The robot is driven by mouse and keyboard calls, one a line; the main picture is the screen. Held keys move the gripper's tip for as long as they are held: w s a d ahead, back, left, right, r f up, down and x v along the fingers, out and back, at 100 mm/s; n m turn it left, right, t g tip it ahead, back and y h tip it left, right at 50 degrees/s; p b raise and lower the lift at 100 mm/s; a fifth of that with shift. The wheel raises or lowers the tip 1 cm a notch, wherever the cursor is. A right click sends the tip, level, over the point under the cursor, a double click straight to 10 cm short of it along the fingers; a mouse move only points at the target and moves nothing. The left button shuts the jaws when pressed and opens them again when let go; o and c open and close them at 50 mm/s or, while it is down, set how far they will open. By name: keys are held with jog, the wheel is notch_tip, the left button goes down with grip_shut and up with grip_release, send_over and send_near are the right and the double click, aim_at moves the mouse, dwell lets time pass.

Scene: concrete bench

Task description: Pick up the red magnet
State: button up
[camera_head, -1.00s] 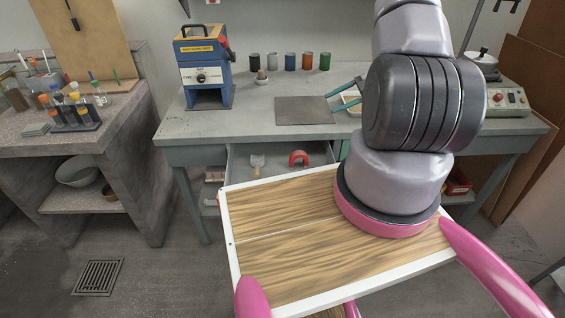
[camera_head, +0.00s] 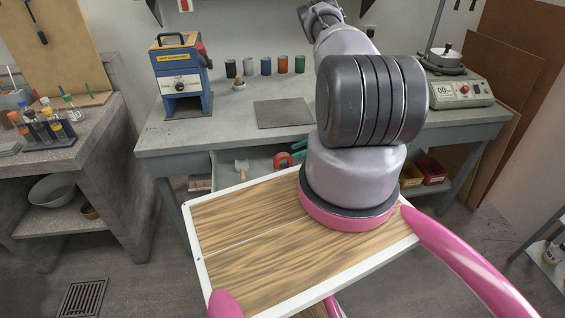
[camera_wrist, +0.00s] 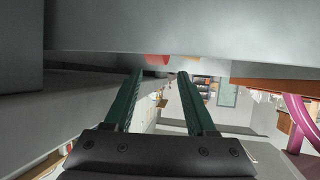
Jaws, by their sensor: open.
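The red magnet (camera_head: 283,160), a horseshoe shape, lies in the open drawer (camera_head: 222,172) under the bench top. A red patch (camera_wrist: 157,60) between the fingertips in the wrist view looks like it, mostly cut off by a grey surface. My gripper (camera_wrist: 160,74) has two teal fingers, apart with nothing held between them. In the head view only a bit of teal finger (camera_head: 298,148) shows just right of the magnet, near the bench's front edge; my arm hides the rest. I cannot tell the exact gap between fingers and magnet.
A scoop (camera_head: 241,168) lies left of the magnet in the drawer. The bench top (camera_head: 220,127) overhangs the drawer's back. A dark plate (camera_head: 283,113), several cups and a blue machine (camera_head: 181,80) stand on it. Yellow and red bins (camera_head: 432,171) sit below, right of my arm.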

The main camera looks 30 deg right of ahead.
aim_at(284, 154)
jog(key=x, duration=0.5)
jog(key=shift+w+d, duration=0.1)
jog(key=shift+w, duration=0.1)
grip_shut()
dwell(1.1)
